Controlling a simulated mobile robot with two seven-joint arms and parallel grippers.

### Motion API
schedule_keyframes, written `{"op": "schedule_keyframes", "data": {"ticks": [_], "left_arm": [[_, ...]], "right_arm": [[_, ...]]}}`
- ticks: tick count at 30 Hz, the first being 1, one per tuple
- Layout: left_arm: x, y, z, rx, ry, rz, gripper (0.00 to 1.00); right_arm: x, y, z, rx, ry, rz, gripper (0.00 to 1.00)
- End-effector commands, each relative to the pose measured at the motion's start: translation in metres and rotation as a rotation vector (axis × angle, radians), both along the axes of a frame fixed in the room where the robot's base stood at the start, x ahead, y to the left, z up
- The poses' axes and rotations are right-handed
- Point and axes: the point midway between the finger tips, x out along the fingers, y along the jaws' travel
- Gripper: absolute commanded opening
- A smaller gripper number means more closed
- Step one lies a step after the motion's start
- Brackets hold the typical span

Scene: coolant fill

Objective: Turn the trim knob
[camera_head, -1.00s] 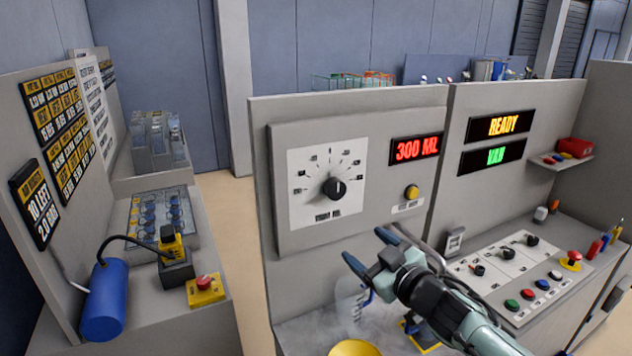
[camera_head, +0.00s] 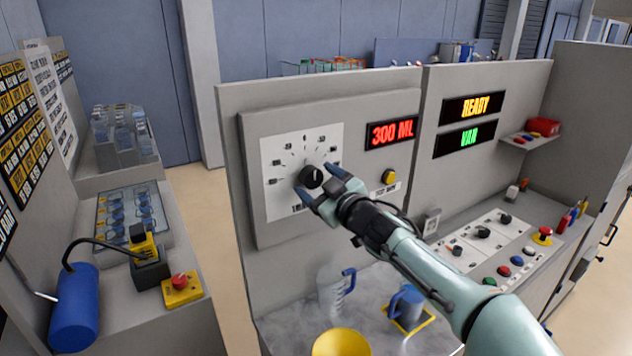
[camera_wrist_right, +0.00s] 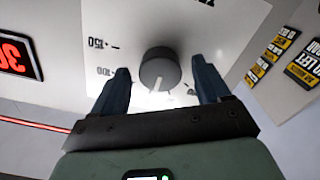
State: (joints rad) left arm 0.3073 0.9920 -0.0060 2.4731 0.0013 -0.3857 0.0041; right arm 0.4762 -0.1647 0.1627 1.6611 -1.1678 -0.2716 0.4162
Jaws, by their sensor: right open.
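The black trim knob (camera_head: 311,177) sits at the middle of a white dial plate (camera_head: 291,150) on the grey upright panel. My right gripper (camera_head: 316,183) is open at the knob, with one finger above and one below it in the head view. In the right wrist view the knob (camera_wrist_right: 160,70) stands between the two open fingers (camera_wrist_right: 163,88), with a gap on each side. A white mark shows on the knob's face. I cannot tell how far the fingertips reach along the knob. My left gripper is not in view.
A red display (camera_head: 391,133) reads 300 ML, with a yellow button (camera_head: 389,177) below it. A clear jug (camera_head: 334,291), a blue mug (camera_head: 406,304) and a yellow bowl (camera_head: 341,343) stand below my right arm. A side bench with a blue cylinder (camera_head: 75,308) is at left.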

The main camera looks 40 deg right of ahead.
Motion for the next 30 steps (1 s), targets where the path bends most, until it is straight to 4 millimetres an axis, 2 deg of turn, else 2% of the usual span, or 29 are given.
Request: {"op": "schedule_keyframes", "data": {"ticks": [4,12,13,18,30], "left_arm": [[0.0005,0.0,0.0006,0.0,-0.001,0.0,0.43],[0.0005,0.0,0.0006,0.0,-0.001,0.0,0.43],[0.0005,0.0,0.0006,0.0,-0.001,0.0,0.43],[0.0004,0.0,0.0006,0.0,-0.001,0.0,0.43],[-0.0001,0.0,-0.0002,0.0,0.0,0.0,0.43]], "right_arm": [[0.0094,-0.0011,0.0001,0.0,-0.001,0.0,0.76],[0.0109,-0.001,-0.0001,0.0,0.0,0.0,0.76],[0.0109,-0.001,-0.0001,0.0,0.0,0.0,0.73],[0.0106,-0.0011,0.0,0.001,0.0,0.0,0.2],[0.0106,-0.0009,-0.0001,-0.071,0.007,0.001,0.2]]}}
